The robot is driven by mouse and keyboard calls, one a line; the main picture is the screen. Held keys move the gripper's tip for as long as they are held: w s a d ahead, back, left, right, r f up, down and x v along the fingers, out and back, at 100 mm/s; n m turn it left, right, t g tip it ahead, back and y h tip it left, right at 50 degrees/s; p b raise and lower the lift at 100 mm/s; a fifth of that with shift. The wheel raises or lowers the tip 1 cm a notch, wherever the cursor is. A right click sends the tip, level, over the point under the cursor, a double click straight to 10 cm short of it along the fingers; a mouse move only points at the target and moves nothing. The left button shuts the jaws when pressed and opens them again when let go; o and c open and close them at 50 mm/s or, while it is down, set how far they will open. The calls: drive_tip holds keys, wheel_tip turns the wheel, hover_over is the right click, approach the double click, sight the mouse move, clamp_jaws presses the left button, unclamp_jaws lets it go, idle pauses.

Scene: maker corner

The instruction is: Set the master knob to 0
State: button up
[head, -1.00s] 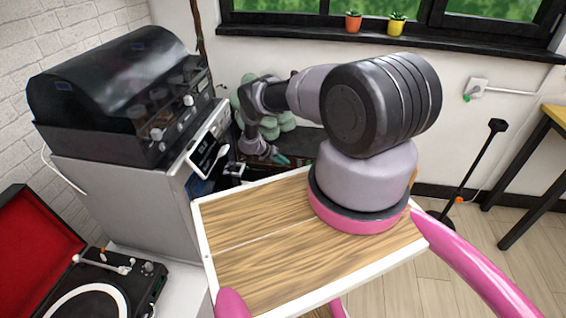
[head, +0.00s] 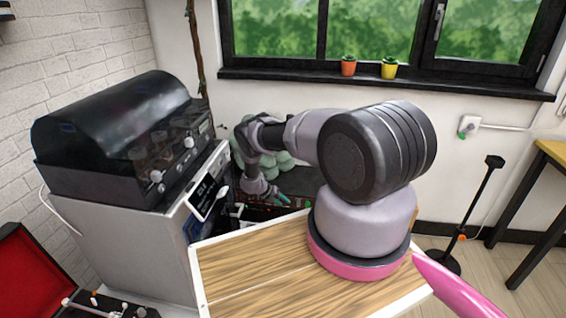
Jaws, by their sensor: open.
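Light knobs line the front of a black unit with a domed, glossy cover (head: 110,140) at the left. A lower knob (head: 156,176) and a knob further along (head: 188,142) show there. A light round knob (head: 223,191) also shows beside a dark panel on the grey cabinet's front. I cannot read any labels or scale, so I cannot tell which knob is the master or where it points. I see nothing held, and contact cannot be told.
The grey cabinet (head: 150,245) carries the black unit. A red-lined turntable case (head: 35,275) is at the lower left. Pale green rounded shapes (head: 285,160) sit behind my arm. A black stand (head: 470,210) and a yellow-topped table (head: 556,152) are at the right, with open floor between.

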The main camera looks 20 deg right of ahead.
drive_tip(key=s+d+r+m+t+y, duration=0.3)
drive_tip(key=s+d+r+t+y, duration=0.45)
drive_tip(key=y, duration=0.45)
drive_tip(key=w+a+r+n, duration=0.2)
drive_tip(key=r+n, duration=0.1)
drive_tip(key=r, duration=0.5)
drive_tip(key=w+a+r+n+y, duration=0.1)
drive_tip(key=w+a+r+n, duration=0.1)
drive_tip(key=r, duration=0.6)
drive_tip(key=w+a+r+n+y, duration=0.1)
drive_tip(key=w+a+r+n, duration=0.1)
drive_tip(key=r+n, duration=0.3)
wheel_tip(320, 180, up, 4)
drive_tip(key=shift+w+a+f, duration=0.2)
drive_tip(key=shift+w+a, duration=0.2)
drive_tip(key=shift+a, duration=0.25)
